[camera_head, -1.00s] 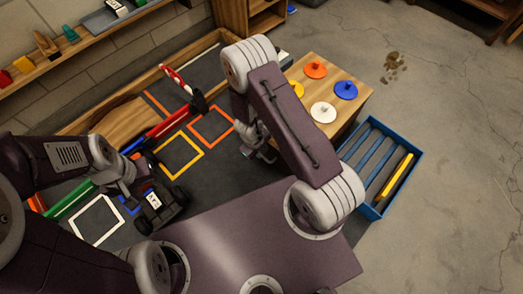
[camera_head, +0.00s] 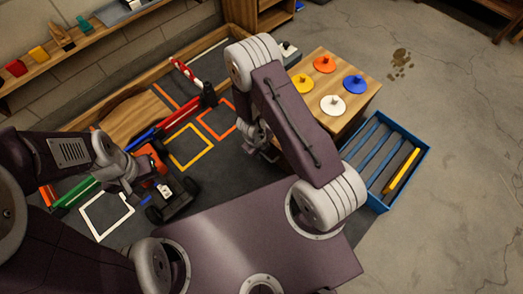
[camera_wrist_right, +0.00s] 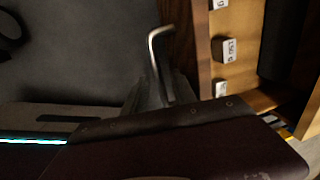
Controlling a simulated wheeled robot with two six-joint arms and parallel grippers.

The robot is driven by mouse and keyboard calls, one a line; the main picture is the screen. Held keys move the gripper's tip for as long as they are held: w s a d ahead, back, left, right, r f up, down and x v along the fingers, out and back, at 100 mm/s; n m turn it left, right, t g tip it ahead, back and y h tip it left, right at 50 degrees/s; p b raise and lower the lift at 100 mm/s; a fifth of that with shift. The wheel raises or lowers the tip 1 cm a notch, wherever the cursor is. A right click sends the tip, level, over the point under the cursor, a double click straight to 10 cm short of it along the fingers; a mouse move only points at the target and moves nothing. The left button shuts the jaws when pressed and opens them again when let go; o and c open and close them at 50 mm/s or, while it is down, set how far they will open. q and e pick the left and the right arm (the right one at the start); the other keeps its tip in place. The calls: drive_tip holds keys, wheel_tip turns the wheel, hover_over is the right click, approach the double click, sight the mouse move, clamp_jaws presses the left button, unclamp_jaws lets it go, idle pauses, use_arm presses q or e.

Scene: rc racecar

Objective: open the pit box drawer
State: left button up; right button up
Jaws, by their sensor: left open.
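The pit box is probably the wooden box (camera_head: 370,98) with coloured discs on top, right of my right arm in the head view. Its drawer front is hidden there. My right gripper (camera_head: 262,145) is low beside the box's left side, mostly hidden behind my arm. In the right wrist view, a bent metal rod (camera_wrist_right: 154,50) stands at the fingers (camera_wrist_right: 158,95); I cannot tell whether they grip it. Wooden compartments with labelled blocks (camera_wrist_right: 229,50) lie just right of it. My left gripper (camera_head: 140,178) is open, close to the dark-wheeled car (camera_head: 178,203).
A blue crate (camera_head: 424,148) with bars stands on the floor right of the box. The dark mat (camera_head: 235,170) carries orange and yellow squares (camera_head: 190,150). A wooden shelf (camera_head: 65,50) runs along the wall at upper left. Floor at the right is clear.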

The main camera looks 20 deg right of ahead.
wheel_tip(320, 180, up, 9)
drive_tip(key=a+p, duration=0.1)
drive_tip(key=p, duration=0.6)
drive_tip(key=shift+s+a, duration=0.25)
drive_tip(key=shift+s, duration=0.1)
drive_tip(key=shift+p, duration=0.35)
